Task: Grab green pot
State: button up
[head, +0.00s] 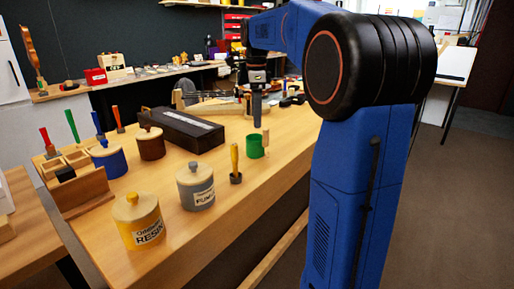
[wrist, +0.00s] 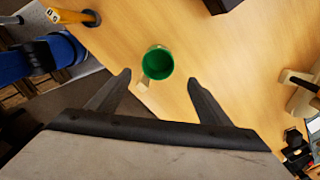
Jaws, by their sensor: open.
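The green pot (head: 255,149) is a small open cup standing upright near the front edge of the wooden bench. A light wooden handle shows at its side. In the wrist view, the green pot (wrist: 158,64) lies ahead of my fingertips, roughly between their lines, with the inside of the cup visible. My gripper (wrist: 160,80) is open and empty, its two dark fingers spread wide. In the head view, my gripper (head: 256,108) points down above and slightly behind the pot, apart from it.
A yellow-handled brush (head: 235,162) stands left of the pot. A grey jar (head: 196,186), a yellow resin jar (head: 138,220) and a dark long box (head: 179,130) are on the bench (head: 262,182).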

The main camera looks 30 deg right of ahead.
aim_at(257, 142)
notch_tip(257, 142, down, 5)
jog(key=shift+s+f, duration=0.15)
jog(key=shift+f, duration=1.3)
jog(key=shift+s+f, duration=0.15)
jog(key=shift+f, duration=1.25)
jog(key=c, duration=1.1)
